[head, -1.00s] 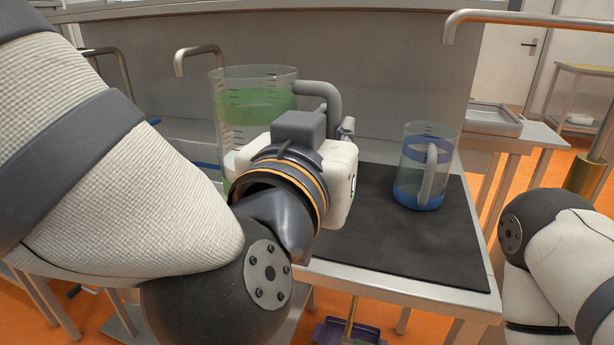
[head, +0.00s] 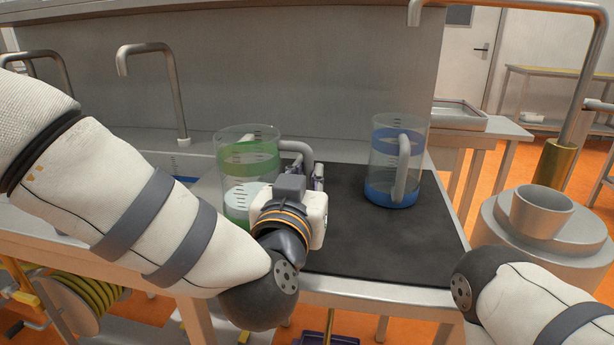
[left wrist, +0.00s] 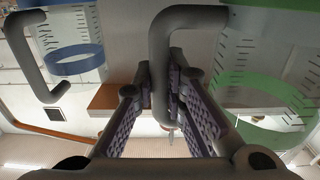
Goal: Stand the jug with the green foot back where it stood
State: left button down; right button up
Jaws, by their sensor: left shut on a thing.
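The jug with the green foot (head: 237,162) is clear, with a green band and a grey handle (head: 296,150). It is upright at the left part of the dark mat, its lower part partly behind my left wrist. I cannot tell whether its foot touches the surface. My left gripper (head: 319,176) is at the handle side. In the left wrist view the grey handle (left wrist: 160,40) passes between the fingers of my left gripper (left wrist: 162,80), which are shut on it. The green band (left wrist: 265,95) shows at right there. My right gripper is out of view.
A jug with a blue foot (head: 392,192) stands on the dark mat (head: 350,235), right of the green-footed jug with a gap between. A tap (head: 170,85) rises behind at left. A round grey vessel (head: 541,211) stands at right. The mat's front right is clear.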

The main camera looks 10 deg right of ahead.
pick_arm(q)
jog(key=c, duration=1.6)
grip_release()
jog(key=shift+c, duration=0.2)
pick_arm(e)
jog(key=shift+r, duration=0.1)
pick_arm(q)
jog(key=shift+r, duration=0.2)
jog(key=p+v, duration=0.1)
jog(key=v, duration=1.1)
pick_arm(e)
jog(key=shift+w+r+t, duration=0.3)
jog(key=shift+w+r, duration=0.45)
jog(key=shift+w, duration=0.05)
